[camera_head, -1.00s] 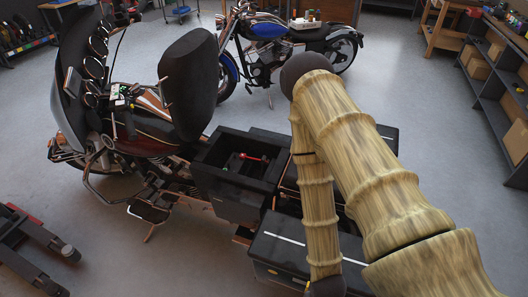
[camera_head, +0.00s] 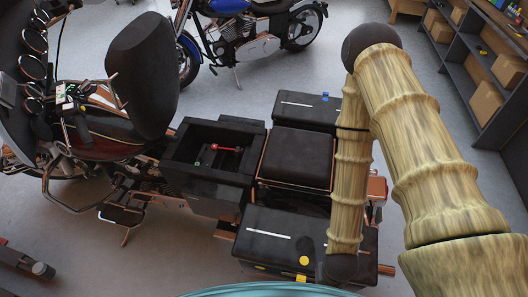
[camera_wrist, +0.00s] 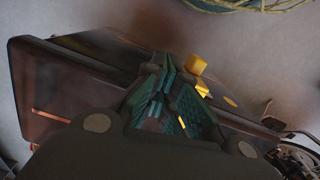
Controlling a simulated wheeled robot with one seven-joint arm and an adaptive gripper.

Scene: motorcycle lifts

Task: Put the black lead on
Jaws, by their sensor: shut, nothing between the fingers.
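The touring motorcycle (camera_head: 110,135) has an open black box (camera_head: 226,181) behind its seat. A red-handled piece (camera_head: 214,148) lies across the inside of the box, with a small green spot (camera_head: 197,163) beside it. I cannot make out a black lead against the dark interior. In the wrist view my gripper (camera_wrist: 165,92), with green ridged pads, is shut and empty. It is over or near a dark case, next to a yellow block (camera_wrist: 197,64); contact cannot be told.
The near black side case (camera_head: 275,222) bears a yellow disc (camera_head: 304,261) and a yellow tab. The far case (camera_head: 296,106) has a blue piece (camera_head: 325,96). A black padded lid (camera_head: 298,158) lies between them. A blue motorcycle (camera_head: 240,35) and shelves (camera_head: 475,70) stand behind. Open floor lies between.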

